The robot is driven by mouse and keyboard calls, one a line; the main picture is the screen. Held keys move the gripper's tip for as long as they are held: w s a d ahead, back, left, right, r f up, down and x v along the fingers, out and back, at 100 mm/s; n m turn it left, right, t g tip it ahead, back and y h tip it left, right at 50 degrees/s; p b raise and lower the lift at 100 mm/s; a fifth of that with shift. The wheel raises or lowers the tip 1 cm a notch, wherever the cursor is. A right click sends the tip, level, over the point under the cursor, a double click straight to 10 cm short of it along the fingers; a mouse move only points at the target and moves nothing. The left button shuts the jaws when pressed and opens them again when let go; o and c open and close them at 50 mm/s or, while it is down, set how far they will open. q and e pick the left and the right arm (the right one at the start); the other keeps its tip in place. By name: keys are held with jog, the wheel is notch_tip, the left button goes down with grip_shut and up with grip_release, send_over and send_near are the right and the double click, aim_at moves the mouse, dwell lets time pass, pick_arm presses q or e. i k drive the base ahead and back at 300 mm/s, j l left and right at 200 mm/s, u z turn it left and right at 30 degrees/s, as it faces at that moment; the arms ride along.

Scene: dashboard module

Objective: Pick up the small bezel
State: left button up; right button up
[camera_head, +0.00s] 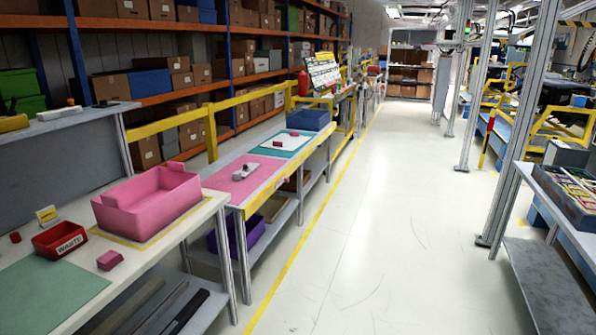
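Neither of my grippers is in view. I cannot tell for certain which thing is the small bezel. A small pink block-like part (110,260) lies on the near workbench, right of a red bin labelled WASTE (60,239). A smaller dark red piece (15,237) lies left of that bin. On the second table, a grey and white part (246,170) with a reddish piece beside it lies on a pink mat (237,187). A further small red part (278,143) lies near a white sheet on a teal mat. These parts are too small to make out in detail.
A large pink bin (147,203) stands on the near workbench, beside a green mat (48,290). A blue tray (308,119) stands on the second table. A metal-framed bench with a tray of coloured items (575,195) is at right. The aisle floor (370,220) is clear.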

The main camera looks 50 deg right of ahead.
aim_at(245, 169)
jog(key=z, duration=1.4)
jog(key=i+l+z, duration=0.3)
jog(key=i, duration=0.75)
jog(key=i+l+z, duration=0.1)
jog(key=i+z, duration=0.25)
jog(key=i, duration=0.7)
jog(key=i+l+u, duration=0.1)
jog(key=i+u, duration=0.3)
jog(key=i, duration=0.2)
jog(key=i+l+u, duration=0.4)
jog(key=i, duration=0.15)
jog(key=i+l+u, duration=0.35)
jog(key=i, duration=0.15)
